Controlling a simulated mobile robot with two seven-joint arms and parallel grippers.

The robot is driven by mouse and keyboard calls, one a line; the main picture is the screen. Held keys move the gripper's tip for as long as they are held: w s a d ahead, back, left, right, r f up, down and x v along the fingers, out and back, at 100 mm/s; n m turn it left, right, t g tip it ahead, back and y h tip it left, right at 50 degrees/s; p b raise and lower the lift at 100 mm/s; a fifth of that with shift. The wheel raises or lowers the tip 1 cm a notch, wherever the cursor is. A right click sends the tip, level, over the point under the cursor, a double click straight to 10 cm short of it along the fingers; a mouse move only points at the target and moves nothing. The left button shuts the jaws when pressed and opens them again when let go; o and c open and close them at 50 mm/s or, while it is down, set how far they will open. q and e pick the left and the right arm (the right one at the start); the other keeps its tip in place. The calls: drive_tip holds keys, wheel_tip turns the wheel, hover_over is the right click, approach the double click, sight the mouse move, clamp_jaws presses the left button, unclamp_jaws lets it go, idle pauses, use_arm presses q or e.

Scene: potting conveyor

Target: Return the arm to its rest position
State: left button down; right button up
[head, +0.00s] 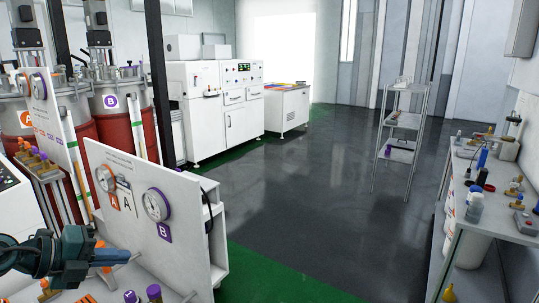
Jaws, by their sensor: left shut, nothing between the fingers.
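My left arm comes in at the lower left, dark teal with a blue part near its end. My left gripper (108,258) is shut and empty. It is in front of a white panel (180,186) with two round gauges, one with an orange label A (106,178) and one with a purple label B (156,205). Orange and purple fittings are just below and beside the gripper; I cannot tell whether it touches any of them. My right gripper is not in view.
Red drums (85,140) with metal lids stand behind the panel. A dark post (160,80) rises beside them. A white machine (225,110) stands further back. A grey shelf rack (402,120) and a cluttered workbench (480,165) are on the right. The dark floor (300,190) between is clear.

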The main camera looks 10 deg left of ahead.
use_arm(q)
drive_tip(key=s+d+f+n+y, duration=0.1)
drive_tip(key=s+d+f+n, duration=0.5)
drive_tip(key=d+f+n, duration=0.1)
drive_tip(key=s+d+f+n+y, duration=0.1)
drive_tip(key=s+d+f+n, duration=0.5)
drive_tip(key=f+n, duration=0.3)
drive_tip(key=s+d+f+n+t+y, duration=0.1)
drive_tip(key=s+d+f+n+y, duration=0.1)
drive_tip(key=s+d+f+n, duration=0.4)
wheel_tip(320, 180, down, 5)
drive_tip(key=d+n, duration=0.2)
drive_tip(key=n, duration=0.1)
drive_tip(key=shift+d+f, duration=0.15)
